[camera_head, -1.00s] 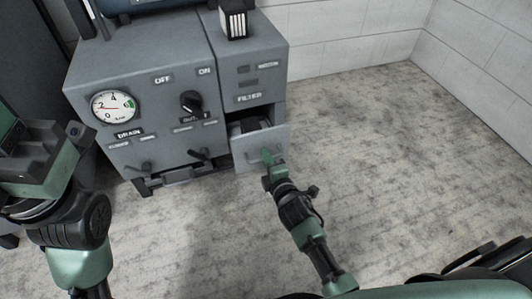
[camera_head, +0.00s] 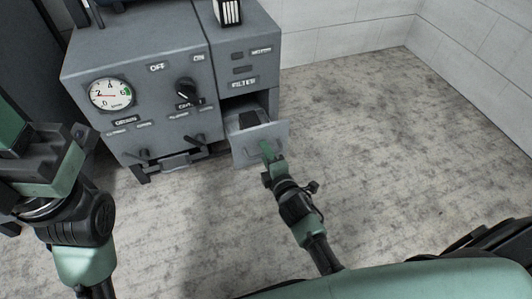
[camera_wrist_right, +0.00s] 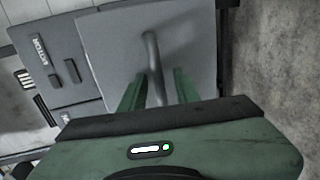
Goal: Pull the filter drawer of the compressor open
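The compressor (camera_head: 140,60) is a grey cabinet at the upper left of the head view. Its filter drawer (camera_head: 245,151) stands pulled out below the FILTER label, with its front clear of the cabinet and a dark item (camera_head: 249,119) inside. My right gripper (camera_head: 266,150) is at the drawer front.
A gauge (camera_head: 110,93), a black knob (camera_head: 187,91) and small valve levers (camera_head: 143,154) are on the cabinet front. A white-and-black block (camera_head: 229,12) stands on top. The floor (camera_head: 370,140) to the right of the drawer is clear up to the white wall (camera_head: 340,35).

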